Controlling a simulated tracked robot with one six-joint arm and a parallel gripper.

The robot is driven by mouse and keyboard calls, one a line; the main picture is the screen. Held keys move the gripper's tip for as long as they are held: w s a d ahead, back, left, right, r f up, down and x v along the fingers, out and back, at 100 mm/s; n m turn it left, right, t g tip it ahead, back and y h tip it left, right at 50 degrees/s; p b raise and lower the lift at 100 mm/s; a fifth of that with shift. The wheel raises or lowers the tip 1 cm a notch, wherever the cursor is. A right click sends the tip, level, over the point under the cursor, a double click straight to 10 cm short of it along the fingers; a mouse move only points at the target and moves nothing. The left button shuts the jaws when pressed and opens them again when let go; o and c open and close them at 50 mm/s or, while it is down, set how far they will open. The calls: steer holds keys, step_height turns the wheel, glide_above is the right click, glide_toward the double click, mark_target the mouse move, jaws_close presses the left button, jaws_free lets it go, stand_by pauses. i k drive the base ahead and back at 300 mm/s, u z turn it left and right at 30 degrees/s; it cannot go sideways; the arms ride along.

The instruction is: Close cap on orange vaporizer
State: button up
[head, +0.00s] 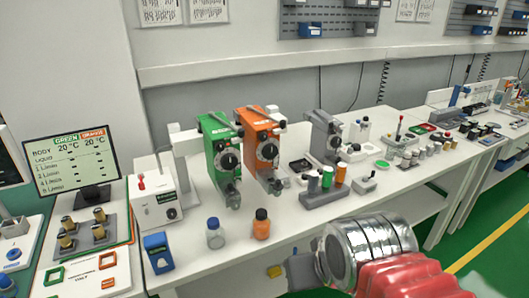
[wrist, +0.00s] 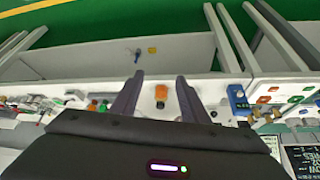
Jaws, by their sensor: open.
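The orange vaporizer (head: 258,127) stands on the white bench in the head view, beside the green vaporizer (head: 217,140) and to its right. It has a black dial (head: 269,151) and a small clear and grey part at its lower front. I cannot tell its cap or the cap's position at this size. My gripper (wrist: 160,78) is open in the wrist view, its two dark fingers apart with nothing held between them. In the head view my arm reaches in from the lower right, in front of the bench and apart from the vaporizer.
A blue device (head: 158,252) is at the bench's front left. A grey stand (head: 324,138) and small containers are to the right. Green floor (head: 480,208) lies beyond the bench.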

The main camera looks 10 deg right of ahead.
mark_target(278, 186)
steer(key=u, duration=0.25)
steer(key=k, duration=0.55)
steer(key=u, duration=0.5)
steer(key=k, duration=0.75)
steer(key=u, duration=0.65)
steer(key=i, duration=1.4)
steer(key=z, duration=0.6)
steer(key=i, duration=0.4)
steer(key=z, duration=0.35)
